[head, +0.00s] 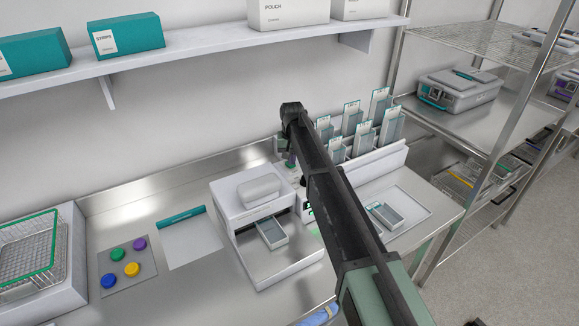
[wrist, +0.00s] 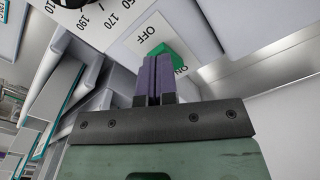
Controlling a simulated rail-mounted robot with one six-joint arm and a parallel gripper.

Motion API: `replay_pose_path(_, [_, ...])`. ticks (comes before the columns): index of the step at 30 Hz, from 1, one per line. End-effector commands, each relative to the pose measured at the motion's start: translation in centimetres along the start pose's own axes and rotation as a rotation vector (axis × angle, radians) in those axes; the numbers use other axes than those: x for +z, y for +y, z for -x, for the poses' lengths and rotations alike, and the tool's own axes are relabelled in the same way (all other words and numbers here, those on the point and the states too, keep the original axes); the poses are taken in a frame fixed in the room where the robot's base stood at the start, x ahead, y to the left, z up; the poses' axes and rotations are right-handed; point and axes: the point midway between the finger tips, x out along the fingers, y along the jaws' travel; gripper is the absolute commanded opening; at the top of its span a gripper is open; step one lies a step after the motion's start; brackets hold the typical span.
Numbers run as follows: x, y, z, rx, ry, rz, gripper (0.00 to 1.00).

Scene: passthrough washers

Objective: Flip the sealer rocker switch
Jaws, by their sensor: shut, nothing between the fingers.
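The green rocker switch (wrist: 179,53) shows in the wrist view on a white label plate, with OFF printed above it and ON at its lower right. My gripper (wrist: 158,58) is shut and empty; its purple fingertips overlap the near left part of the rocker. I cannot tell whether they touch it. In the head view the white sealer (head: 228,200) stands on the counter, and my arm reaches across its right side, hiding part of it. The fingertips are too small to make out clearly there.
A black temperature dial (wrist: 72,3) is at the wrist view's top left. Upright pouch holders (head: 362,138) stand behind my arm. A small grey tray (head: 385,216) lies at right. Coloured discs (head: 132,269) and a wire basket (head: 28,250) are at left. A shelf (head: 200,62) runs above.

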Motion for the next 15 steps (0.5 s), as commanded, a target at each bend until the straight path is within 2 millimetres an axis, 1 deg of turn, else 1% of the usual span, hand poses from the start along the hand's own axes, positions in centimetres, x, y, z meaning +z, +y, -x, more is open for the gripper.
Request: replay_pose_path(15, [0.00,0.00,-0.87,0.000,0.000,0.000,0.00])
